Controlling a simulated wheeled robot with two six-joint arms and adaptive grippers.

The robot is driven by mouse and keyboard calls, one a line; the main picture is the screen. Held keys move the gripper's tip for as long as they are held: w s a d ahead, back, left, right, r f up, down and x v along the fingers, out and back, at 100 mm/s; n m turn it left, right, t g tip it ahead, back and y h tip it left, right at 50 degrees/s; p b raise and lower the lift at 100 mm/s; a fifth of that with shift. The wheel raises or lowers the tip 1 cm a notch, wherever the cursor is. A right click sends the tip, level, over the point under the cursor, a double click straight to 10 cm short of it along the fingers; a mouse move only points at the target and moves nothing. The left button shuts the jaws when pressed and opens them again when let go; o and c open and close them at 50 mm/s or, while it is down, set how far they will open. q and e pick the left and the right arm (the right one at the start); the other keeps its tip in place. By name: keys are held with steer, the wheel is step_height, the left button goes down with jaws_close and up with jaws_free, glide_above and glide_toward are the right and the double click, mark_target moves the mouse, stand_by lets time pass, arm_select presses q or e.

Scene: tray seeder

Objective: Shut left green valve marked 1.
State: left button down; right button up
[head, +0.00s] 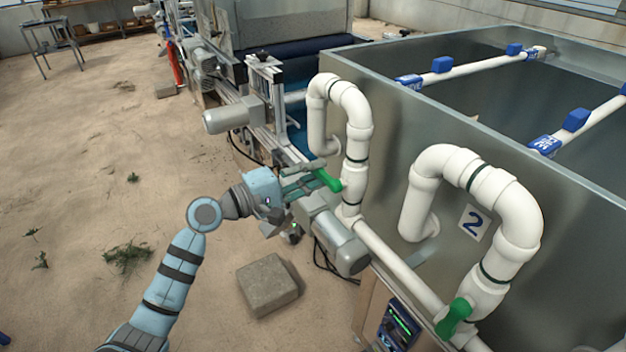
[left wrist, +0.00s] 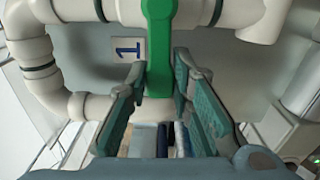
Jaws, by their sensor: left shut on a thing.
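The left green valve handle (head: 330,181) sits on the white pipe of the far loop (head: 357,142) on the tank's side. My left gripper (head: 318,173) reaches it from the left and is shut on the handle's outer end. In the left wrist view the green handle (left wrist: 160,50) lies between the two fingers (left wrist: 158,80). There it appears to stand crosswise to the white pipe (left wrist: 115,10) at the top. A label marked 1 (left wrist: 127,50) shows beside the handle. My right gripper is not in view.
A second green valve (head: 453,317) is on the near pipe loop, by a label marked 2 (head: 474,222). A grey motor (head: 340,243) lies below my left gripper. A concrete block (head: 268,284) is on the sandy floor. The floor at left is mostly clear.

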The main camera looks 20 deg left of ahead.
arm_select(q)
steer(key=shift+r+m, duration=0.25)
steer(key=shift+m, duration=0.15)
steer(key=c, duration=1.4)
jaws_free()
steer(key=v, duration=1.2)
